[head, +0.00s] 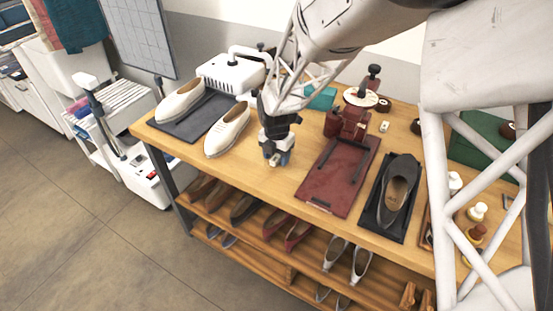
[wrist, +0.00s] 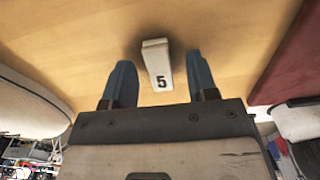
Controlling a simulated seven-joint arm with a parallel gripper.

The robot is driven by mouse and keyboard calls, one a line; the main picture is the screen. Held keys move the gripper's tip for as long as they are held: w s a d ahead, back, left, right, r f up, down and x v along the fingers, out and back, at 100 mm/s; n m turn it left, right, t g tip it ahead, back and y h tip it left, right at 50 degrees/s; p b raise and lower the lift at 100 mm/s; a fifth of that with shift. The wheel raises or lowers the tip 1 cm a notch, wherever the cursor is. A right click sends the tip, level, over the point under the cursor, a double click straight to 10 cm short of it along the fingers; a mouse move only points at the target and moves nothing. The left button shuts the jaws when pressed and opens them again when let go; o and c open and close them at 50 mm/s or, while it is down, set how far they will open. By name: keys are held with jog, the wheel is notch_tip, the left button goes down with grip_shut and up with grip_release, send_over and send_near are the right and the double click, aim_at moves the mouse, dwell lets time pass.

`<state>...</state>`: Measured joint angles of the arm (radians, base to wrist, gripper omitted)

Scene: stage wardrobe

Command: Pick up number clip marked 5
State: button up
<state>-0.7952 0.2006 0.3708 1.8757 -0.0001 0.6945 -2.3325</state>
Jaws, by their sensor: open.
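The number clip marked 5 (wrist: 157,66) is a small white block with a black 5 on it. In the wrist view it lies on the wooden bench top, between and a little beyond the two blue fingertips. My gripper (wrist: 160,85) is open around it, with a gap on both sides and no finger visibly touching it. In the head view my gripper (head: 277,160) points down over the bench between the white shoe and the dark red board; the clip is hidden there.
A white shoe (head: 228,130) stands close on the left. A dark red board (head: 335,178) lies close on the right, with a black shoe (head: 398,185) on a dark tray beyond it. Another small pale clip (head: 384,127) lies farther back. Bare wood (head: 255,172) surrounds my gripper.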

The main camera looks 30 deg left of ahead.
aim_at(277, 157)
grip_shut()
dwell(0.3)
jog(key=shift+r, duration=0.15)
jog(key=shift+r, duration=1.4)
jog(key=shift+s+d+r, duration=0.1)
jog(key=shift+r, duration=0.25)
jog(key=s+d, duration=0.7)
jog(key=s+d+r, duration=0.1)
jog(key=s+d, duration=0.3)
jog(key=shift+s+r, duration=0.1)
